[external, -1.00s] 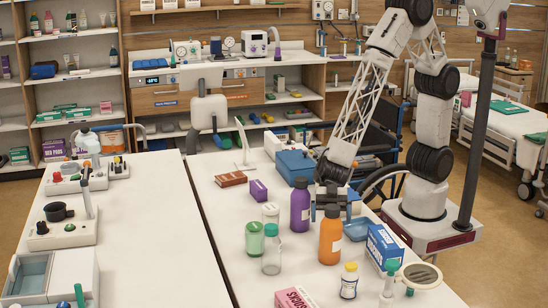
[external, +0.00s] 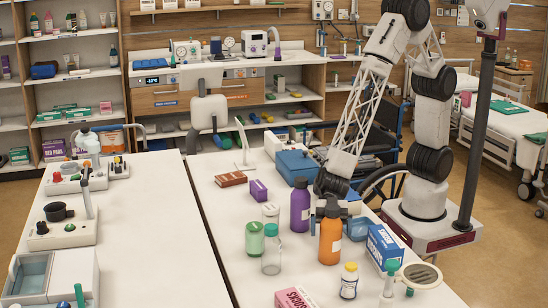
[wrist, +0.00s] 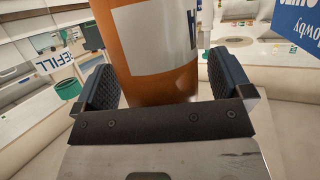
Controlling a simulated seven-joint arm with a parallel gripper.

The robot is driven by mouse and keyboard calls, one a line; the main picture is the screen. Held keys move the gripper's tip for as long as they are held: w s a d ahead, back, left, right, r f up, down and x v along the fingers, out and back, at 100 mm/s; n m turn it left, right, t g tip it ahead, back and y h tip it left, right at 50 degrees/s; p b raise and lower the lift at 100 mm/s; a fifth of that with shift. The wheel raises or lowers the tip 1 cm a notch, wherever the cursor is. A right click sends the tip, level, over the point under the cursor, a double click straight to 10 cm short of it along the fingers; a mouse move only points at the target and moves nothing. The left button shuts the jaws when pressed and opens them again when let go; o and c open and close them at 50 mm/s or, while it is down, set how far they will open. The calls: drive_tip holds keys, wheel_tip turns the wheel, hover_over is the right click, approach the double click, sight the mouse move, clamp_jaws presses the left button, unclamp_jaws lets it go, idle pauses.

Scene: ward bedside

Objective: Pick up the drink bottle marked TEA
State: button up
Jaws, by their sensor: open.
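An orange bottle (external: 330,242) with a white label stands upright on the right-hand table. In the wrist view the orange bottle (wrist: 162,86) rises between my open jaws; only part of one dark letter shows on its label, so I cannot read the word. My gripper (external: 329,212) is at the bottle's upper part in the external view, and its two dark pads (wrist: 163,82) stand on either side of the bottle, with no clear grip on it. A purple bottle (external: 300,208) stands just left of it.
Close by are a green jar (external: 255,240), a clear bottle (external: 271,255), a white bottle with a yellow cap (external: 349,283) and a blue box (external: 384,246). A blue case (external: 296,163) sits behind.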

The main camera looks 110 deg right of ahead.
sight(332, 218)
drive_tip(key=shift+c, duration=0.3)
drive_tip(key=c, duration=1.1)
drive_tip(key=shift+r, duration=0.1)
drive_tip(key=shift+r, duration=0.75)
wheel_tip(332, 218, up, 2)
drive_tip(key=shift+r, duration=0.1)
drive_tip(key=s+d+r, duration=0.1)
drive_tip(key=s+d, duration=0.7)
drive_tip(key=s, duration=0.5)
drive_tip(key=shift+s, duration=0.4)
